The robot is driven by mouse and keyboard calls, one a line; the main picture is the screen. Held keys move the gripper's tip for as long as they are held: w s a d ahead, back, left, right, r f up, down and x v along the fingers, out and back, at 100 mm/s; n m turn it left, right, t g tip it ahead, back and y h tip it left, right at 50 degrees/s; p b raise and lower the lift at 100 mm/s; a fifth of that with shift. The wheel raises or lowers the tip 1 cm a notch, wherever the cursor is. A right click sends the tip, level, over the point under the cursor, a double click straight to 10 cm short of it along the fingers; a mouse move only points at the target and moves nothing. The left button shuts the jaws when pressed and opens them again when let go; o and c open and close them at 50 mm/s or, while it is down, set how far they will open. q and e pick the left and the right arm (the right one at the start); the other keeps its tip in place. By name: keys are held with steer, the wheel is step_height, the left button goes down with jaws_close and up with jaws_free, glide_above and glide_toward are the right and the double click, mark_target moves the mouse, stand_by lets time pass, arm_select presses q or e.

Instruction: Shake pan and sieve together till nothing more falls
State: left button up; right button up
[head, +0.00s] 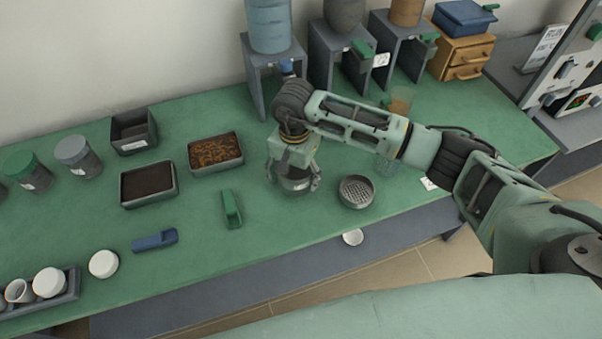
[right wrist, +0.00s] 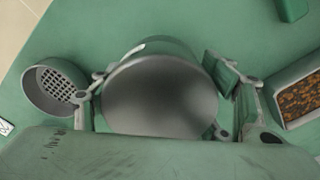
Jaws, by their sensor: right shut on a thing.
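My right gripper (head: 294,184) is pointed down over the green bench, with its fingers on either side of a round grey metal pan (head: 295,185). In the right wrist view the pan (right wrist: 160,95) lies between the fingers, and its visible face is smooth, grey and empty. I cannot tell whether its underside touches the bench. The sieve (head: 356,192), a round grey dish with a perforated bottom, sits apart on the bench to the right of the gripper. It also shows at the left in the right wrist view (right wrist: 55,88). My left gripper is out of view.
A small white dish (head: 353,237) shows by the bench's front edge. Hopper stands (head: 262,75) line the back.

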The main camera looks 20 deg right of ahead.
steer(key=shift+w+d, duration=0.1)
steer(key=shift+d, duration=1.2)
steer(key=shift+a, duration=0.15)
steer(key=shift+b, duration=0.35)
